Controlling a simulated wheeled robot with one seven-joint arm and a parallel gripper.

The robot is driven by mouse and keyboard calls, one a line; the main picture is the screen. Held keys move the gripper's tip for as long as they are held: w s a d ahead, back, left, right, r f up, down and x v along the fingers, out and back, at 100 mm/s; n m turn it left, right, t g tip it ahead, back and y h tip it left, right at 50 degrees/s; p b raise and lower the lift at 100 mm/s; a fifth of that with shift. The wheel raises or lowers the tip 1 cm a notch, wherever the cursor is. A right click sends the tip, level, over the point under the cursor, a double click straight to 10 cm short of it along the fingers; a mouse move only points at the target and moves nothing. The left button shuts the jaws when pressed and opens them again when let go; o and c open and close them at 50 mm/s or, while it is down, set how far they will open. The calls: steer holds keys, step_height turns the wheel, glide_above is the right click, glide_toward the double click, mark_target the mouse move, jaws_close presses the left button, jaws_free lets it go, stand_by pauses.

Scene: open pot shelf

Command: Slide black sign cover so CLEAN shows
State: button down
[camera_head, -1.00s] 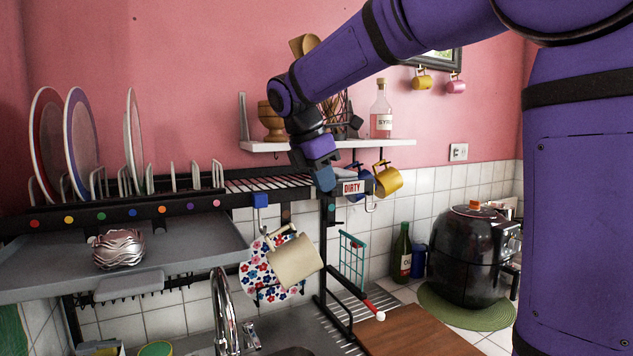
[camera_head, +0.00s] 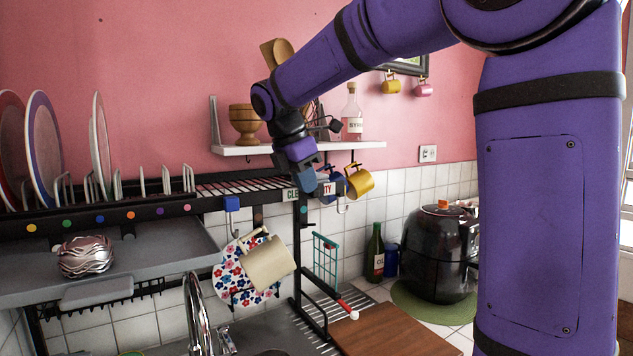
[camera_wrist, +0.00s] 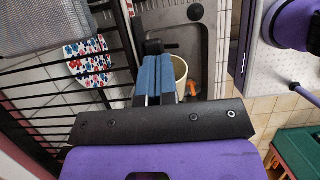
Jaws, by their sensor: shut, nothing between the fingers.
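In the wrist view the shut blue fingers (camera_wrist: 154,62) reach down to a small black block (camera_wrist: 153,47), which appears to be the cover. The fingers look close against it; contact is not clear.
A yellow mug (camera_head: 360,181) hangs just right of the sign, and a beige mug (camera_head: 269,264) hangs below. The wall shelf (camera_head: 240,150) is above and behind my gripper.

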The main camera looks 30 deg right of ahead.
steer(key=v, duration=1)
steer(key=shift+a, duration=0.4)
steer(key=s+f+m+t+y, duration=0.2)
steer(key=s+f+m+t, duration=0.1)
steer(key=s+f+m, duration=0.8)
steer(key=s+f+m+t+y, duration=0.2)
steer(key=s+f+m, duration=0.45)
steer(key=s, duration=0.85)
steer(key=w+a+r+n+g+h, duration=0.2)
steer(key=w+r+n+g, duration=0.1)
steer(key=w+r+n, duration=0.8)
steer(key=w+a+r+n+g+h, duration=0.25)
steer(key=w+r+n, duration=0.4)
steer(key=w, duration=0.85)
steer(key=d+r+x, duration=0.1)
steer(key=d+x, duration=0.1)
steer(key=x, duration=0.9)
steer(key=shift+w+d+f, duration=0.25)
steer(key=shift+w+d, duration=0.1)
